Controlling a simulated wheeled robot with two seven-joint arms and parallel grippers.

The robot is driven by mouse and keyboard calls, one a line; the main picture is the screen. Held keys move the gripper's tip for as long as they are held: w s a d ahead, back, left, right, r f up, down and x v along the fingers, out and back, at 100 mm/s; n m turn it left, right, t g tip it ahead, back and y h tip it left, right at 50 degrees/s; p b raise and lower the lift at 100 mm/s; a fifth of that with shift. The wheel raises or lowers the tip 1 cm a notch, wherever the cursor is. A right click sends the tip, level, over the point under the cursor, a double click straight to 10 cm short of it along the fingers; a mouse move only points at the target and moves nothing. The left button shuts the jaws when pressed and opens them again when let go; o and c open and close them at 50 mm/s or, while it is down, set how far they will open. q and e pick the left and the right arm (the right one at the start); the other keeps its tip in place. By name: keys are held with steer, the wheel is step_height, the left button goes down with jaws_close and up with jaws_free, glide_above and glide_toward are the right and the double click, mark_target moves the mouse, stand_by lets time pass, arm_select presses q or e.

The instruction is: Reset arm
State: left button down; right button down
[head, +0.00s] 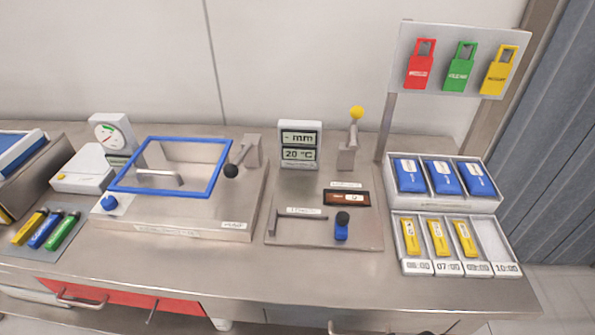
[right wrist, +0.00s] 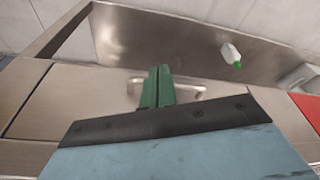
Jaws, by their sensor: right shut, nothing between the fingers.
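My right gripper (right wrist: 158,88) shows in the right wrist view, with its two green fingers shut together and nothing between them. The fingertips lie in front of a curved metal handle (right wrist: 188,87) on a steel surface; I cannot tell how far apart they are. Neither gripper shows in the head view, and my left gripper is in no view.
The steel bench (head: 190,275) holds a blue-framed box (head: 220,213), a display panel (head: 299,144) and a tray of blue packs (head: 487,205). Coloured tags (head: 461,66) hang on a board. The wrist view shows a white bottle (right wrist: 229,53) beyond the fingers.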

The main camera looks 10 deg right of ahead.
steer(key=s+f+g+b, duration=0.1)
steer(key=s+f, duration=0.2)
steer(key=f, duration=0.7)
steer(key=s+f+b, duration=0.1)
steer(key=s+f, duration=0.3)
steer(key=f, duration=0.6)
steer(key=s+d+f+g, duration=0.1)
steer(key=s+d+f, duration=0.2)
steer(key=s+f, duration=0.6)
steer(key=s, duration=0.3)
steer(key=shift+s+d+f+b, duration=0.2)
steer(key=shift+f+b, duration=0.1)
steer(key=shift+b, duration=0.1)
